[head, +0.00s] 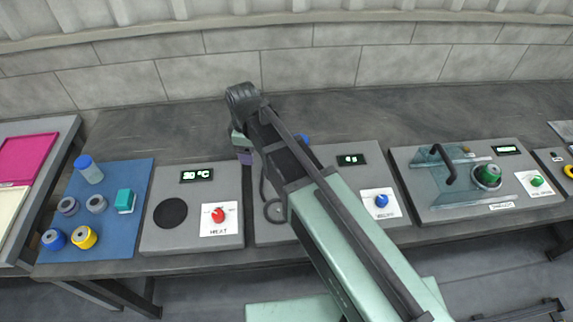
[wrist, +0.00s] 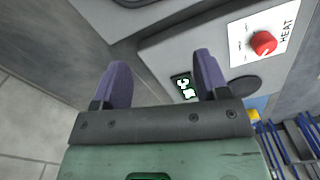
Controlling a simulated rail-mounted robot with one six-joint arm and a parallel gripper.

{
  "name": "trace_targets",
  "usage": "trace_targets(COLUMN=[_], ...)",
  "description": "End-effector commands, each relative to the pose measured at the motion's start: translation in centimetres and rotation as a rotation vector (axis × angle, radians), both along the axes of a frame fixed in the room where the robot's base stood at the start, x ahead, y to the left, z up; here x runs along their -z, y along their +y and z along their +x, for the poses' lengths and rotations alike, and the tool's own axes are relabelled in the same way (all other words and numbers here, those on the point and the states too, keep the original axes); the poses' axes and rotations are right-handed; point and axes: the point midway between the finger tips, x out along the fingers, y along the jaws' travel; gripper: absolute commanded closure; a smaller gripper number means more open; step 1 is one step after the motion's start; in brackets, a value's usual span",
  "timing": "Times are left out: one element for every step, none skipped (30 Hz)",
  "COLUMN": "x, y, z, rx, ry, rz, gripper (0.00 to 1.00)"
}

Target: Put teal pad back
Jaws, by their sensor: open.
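A teal block (head: 125,201) with a pale edge sits on the right part of the blue mat (head: 110,247) in the head view. It is the only loose teal thing I see, and I cannot tell for sure that it is the pad. My gripper (head: 243,157) is well to the right of it, over the back of the heater and the module beside it. In the wrist view my gripper (wrist: 158,78) has its two purple fingers apart with nothing between them. The teal block does not show in the wrist view.
The heater (head: 155,240) has a dark round plate and red knob (head: 218,214). A blue-capped bottle (head: 89,169) and several rings share the mat. A tray with a magenta panel (head: 27,158) lies far left. My arm partly hides the middle module (head: 375,160).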

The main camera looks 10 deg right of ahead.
Motion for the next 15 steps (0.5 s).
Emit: trace_targets(x=[0.0, 0.0, 0.0, 0.0, 0.0, 0.0, 0.0, 0.0, 0.0, 0.0, 0.0, 0.0, 0.0, 0.0, 0.0], y=[-6.2, -9.1, -12.4, -14.4, -16.0, -17.6, -18.5, -19.1, -19.6, -19.8, -19.8, -19.8, -19.8, -19.8, -19.8], z=[-3.1, -4.4, -6.1, -7.3, -8.4, -9.5, -10.1, -10.5, -10.7, -10.8, -10.8, -10.7, -10.6, -10.6, -10.6], rx=[0.282, 0.463, 0.684, 0.829, 0.954, 1.088, 1.164, 1.22, 1.269, 1.289, 1.299, 1.301, 1.299, 1.298, 1.297], ry=[0.001, 0.001, 0.001, 0.001, 0.001, 0.001, 0.001, 0.001, 0.001, 0.001, 0.001, 0.001, 0.001, 0.001, 0.001], rz=[0.0, 0.0, 0.0, 0.0, 0.0, 0.0, 0.0, 0.0, 0.0, 0.0, 0.0, -0.001, -0.001, -0.001, -0.001], gripper=[0.32, 0.32, 0.32, 0.32, 0.32, 0.32, 0.32, 0.32, 0.32, 0.32, 0.32, 0.32, 0.32, 0.32, 0.32])
